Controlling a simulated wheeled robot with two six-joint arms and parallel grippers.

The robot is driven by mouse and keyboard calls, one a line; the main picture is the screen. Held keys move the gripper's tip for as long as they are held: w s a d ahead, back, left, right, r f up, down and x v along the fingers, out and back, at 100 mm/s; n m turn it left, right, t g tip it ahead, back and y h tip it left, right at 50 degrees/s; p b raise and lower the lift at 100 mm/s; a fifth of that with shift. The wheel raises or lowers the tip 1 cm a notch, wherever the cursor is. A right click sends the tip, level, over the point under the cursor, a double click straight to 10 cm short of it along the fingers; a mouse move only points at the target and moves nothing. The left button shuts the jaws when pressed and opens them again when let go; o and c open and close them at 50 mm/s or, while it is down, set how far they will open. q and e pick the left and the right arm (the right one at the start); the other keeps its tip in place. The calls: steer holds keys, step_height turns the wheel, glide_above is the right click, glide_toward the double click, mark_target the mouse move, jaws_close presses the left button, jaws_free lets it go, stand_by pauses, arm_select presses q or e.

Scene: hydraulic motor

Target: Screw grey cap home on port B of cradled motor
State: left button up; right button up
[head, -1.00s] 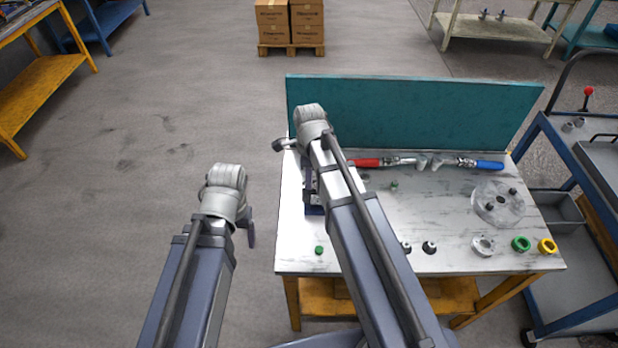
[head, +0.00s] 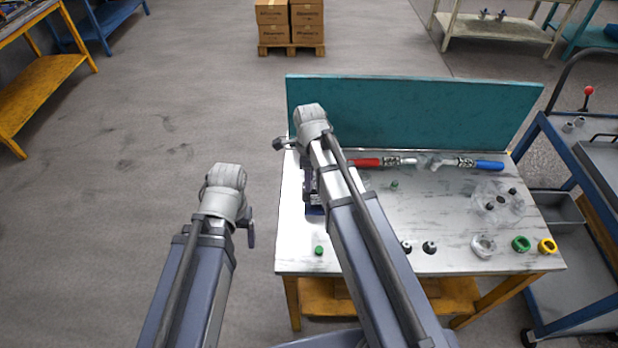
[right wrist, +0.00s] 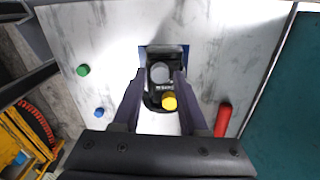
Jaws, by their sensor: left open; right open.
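The black motor (right wrist: 150,101) sits upright in its blue cradle (right wrist: 143,49), in the middle of the right wrist view. A round grey cap (right wrist: 160,72) is on its top face, between my fingertips. I cannot tell how far it is screwed in. A yellow cap (right wrist: 169,101) is on the motor nearer the wrist. My right gripper (right wrist: 160,77) is open, one finger each side of the grey cap, with gaps visible. My left gripper (head: 251,234) is open and empty, left of the table.
A green cap (head: 319,250) lies near the table's front left. A clear dish (head: 512,205) and several rings and caps are at the right. A teal panel (head: 420,115) closes the back edge.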

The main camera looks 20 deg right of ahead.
steer(key=n, duration=0.5)
steer(key=shift+n, duration=0.3)
steer(key=n, duration=0.4)
steer(key=shift+c, duration=0.3)
jaws_close()
steer(key=m, duration=0.4)
steer(key=shift+m, duration=0.8)
